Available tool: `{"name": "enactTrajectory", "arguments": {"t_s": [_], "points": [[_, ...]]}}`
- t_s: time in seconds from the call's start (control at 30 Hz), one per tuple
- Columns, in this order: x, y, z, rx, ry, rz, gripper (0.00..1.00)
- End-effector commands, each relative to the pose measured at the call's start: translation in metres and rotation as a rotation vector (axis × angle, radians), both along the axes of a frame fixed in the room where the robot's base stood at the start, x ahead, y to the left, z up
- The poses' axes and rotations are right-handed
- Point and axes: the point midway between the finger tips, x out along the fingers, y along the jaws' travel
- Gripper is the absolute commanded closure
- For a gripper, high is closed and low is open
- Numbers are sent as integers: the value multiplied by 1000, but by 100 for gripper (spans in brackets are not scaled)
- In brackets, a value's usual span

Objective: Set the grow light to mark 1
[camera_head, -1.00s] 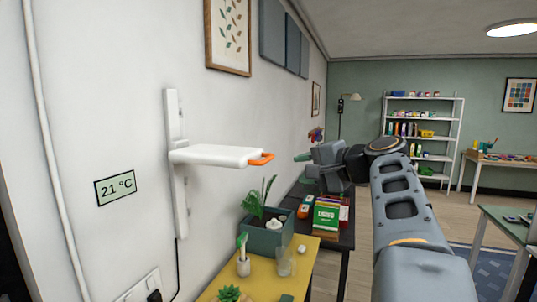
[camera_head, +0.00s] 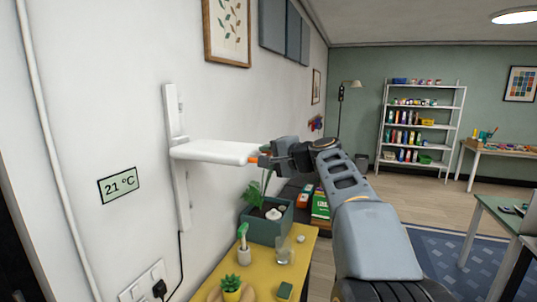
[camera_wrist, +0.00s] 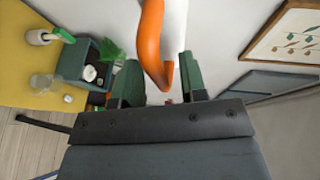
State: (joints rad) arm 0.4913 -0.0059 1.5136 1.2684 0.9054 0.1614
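The grow light (camera_head: 215,151) is a white flat panel on a white vertical rail (camera_head: 181,200) fixed to the wall, around the rail's middle height. No mark numbers can be read on the rail. The light's orange handle (camera_head: 253,160) sticks out at its free end. My gripper (camera_head: 267,156) is at this handle and partly covers it. In the wrist view the orange handle (camera_wrist: 150,38) reaches down between the two green-grey fingers (camera_wrist: 159,82). The fingers are apart, with a gap visible on each side of the handle.
Below the light is a yellow table (camera_head: 262,270) with a planter box (camera_head: 270,228), a glass (camera_head: 285,252) and small potted plants. A thermometer display (camera_head: 118,186) hangs on the wall at left. A power cord runs from the rail to the socket (camera_head: 145,283).

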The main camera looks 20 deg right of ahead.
Motion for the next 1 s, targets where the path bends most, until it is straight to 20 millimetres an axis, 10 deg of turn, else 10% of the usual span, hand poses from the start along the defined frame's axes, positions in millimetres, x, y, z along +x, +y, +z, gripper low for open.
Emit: {"name": "enactTrajectory", "arguments": {"t_s": [0.37, 0.77, 1.0], "points": [[4, 2, -1, -1, 0, 0, 61], [3, 1, -1, -1, 1, 0, 98], [3, 1, -1, -1, 1, 0, 100]]}}
